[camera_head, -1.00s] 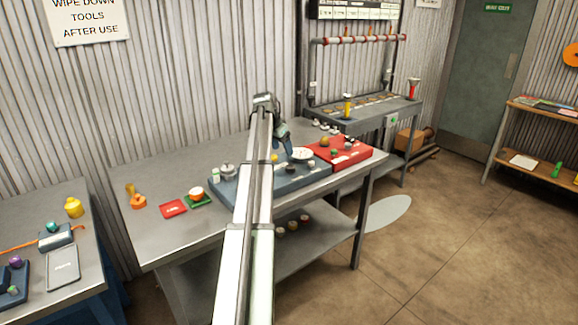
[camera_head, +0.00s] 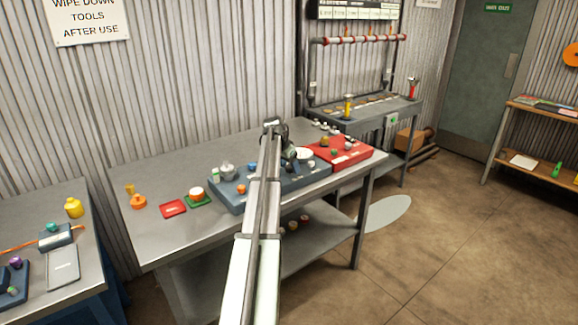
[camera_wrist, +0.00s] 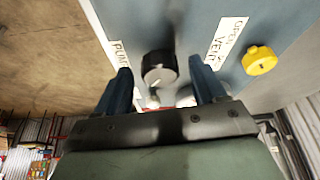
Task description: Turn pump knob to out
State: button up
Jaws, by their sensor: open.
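The pump knob is a round black knob (camera_wrist: 160,67) on a blue-grey panel (camera_wrist: 178,22) in the wrist view, beside a white label beginning "PUM" (camera_wrist: 119,62). My gripper (camera_wrist: 161,76) is open, with one blue finger on each side of the knob in the picture. I cannot tell whether either finger touches it. Which way the knob points is unclear. In the head view the panel is a blue-grey box (camera_head: 228,206) on the grey table; my arm hides part of it, and the pump knob cannot be made out there.
A yellow knob (camera_wrist: 260,60) sits by a label reading "OPEN" and "VENT" (camera_wrist: 226,42). An orange knob (camera_head: 241,188) and a silvery fitting (camera_head: 227,171) stand on the box's left part. A red tray (camera_head: 345,157) adjoins at right.

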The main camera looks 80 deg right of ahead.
jog(key=c, duration=1.1)
jog(key=shift+o, duration=0.2)
